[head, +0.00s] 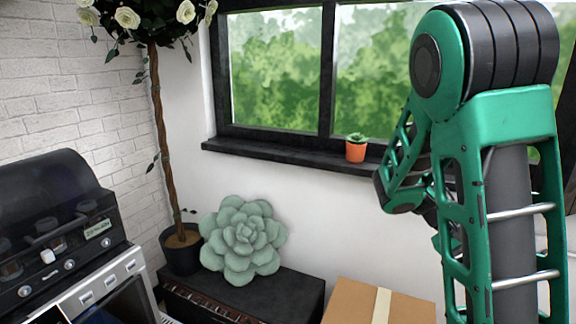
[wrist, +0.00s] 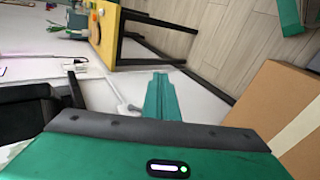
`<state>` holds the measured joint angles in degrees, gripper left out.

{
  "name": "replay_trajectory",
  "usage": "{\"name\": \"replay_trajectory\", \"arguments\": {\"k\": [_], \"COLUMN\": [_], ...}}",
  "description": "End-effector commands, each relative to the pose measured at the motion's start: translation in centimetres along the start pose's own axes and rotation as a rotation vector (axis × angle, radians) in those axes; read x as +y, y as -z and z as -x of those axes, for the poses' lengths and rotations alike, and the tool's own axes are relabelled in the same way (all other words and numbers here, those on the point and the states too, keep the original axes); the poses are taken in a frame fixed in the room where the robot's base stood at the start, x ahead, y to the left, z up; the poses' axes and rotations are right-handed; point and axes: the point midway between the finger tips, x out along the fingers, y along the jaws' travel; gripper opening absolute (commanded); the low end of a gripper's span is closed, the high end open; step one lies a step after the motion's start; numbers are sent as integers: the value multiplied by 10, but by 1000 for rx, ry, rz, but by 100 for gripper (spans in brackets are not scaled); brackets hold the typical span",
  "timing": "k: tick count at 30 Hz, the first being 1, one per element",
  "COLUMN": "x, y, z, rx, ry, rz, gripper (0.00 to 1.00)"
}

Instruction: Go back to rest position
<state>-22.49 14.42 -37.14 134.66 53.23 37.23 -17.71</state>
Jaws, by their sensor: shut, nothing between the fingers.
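My gripper (wrist: 160,76) shows in the wrist view as two green fingers pressed together, with nothing between them. The fingers stand out past the dark edge of my green wrist housing, over a pale surface. In the head view my green and black arm fills the right side, folded with its elbow high in front of the window. My gripper cannot be made out there.
A cardboard box (head: 376,304) stands low beside my arm; a box also shows at the right of the wrist view (wrist: 275,110). A small orange pot (head: 356,152) stands on the windowsill.

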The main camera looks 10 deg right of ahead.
Motion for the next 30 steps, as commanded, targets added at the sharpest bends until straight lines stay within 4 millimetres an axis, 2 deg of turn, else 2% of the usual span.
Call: {"name": "replay_trajectory", "arguments": {"k": [5, 12, 18, 24, 30], "x": [-28, -55, -65, -70, -72], "y": [-34, -78, -118, -153, -169], "z": [-5, 18, 50, 78, 89], "rx": [-40, -53, -35, -3, 13], "ry": [261, 553, 745, 861, 902], "rz": [-27, -47, -53, -45, -36], "gripper": [0, 0, 0, 0, 0]}}
